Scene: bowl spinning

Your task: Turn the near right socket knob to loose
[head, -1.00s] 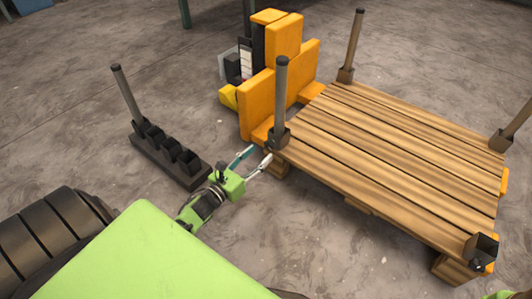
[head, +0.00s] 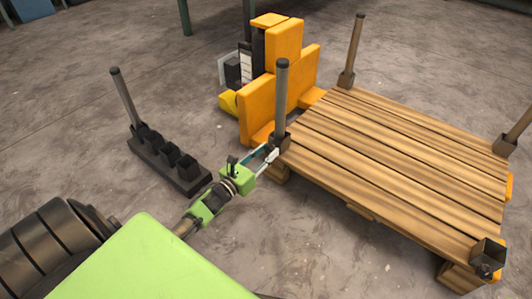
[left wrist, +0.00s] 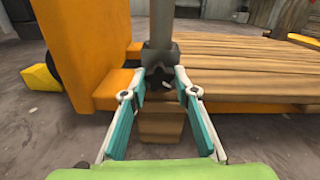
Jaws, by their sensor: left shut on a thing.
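My left gripper (head: 271,150) is at the pallet corner nearest the forklift-like machine. It is shut on the dark knob (left wrist: 160,80) of the corner socket (head: 279,142), with a fingertip at each side of it in the left wrist view. A grey post (head: 282,95) stands upright in this socket. The knob's turn position is too small to tell. Another socket (head: 487,257) sits at the near right corner of the wooden pallet (head: 400,165). It is empty, with a small dark knob (head: 485,271) low on its front. My right gripper is not in view.
Posts stand at the far corners, one at the back (head: 353,50) and one at the right (head: 519,120). An orange machine (head: 285,80) stands behind the held socket. A dark rack (head: 165,160) with one post is on the floor at left. Floor in front of the pallet is clear.

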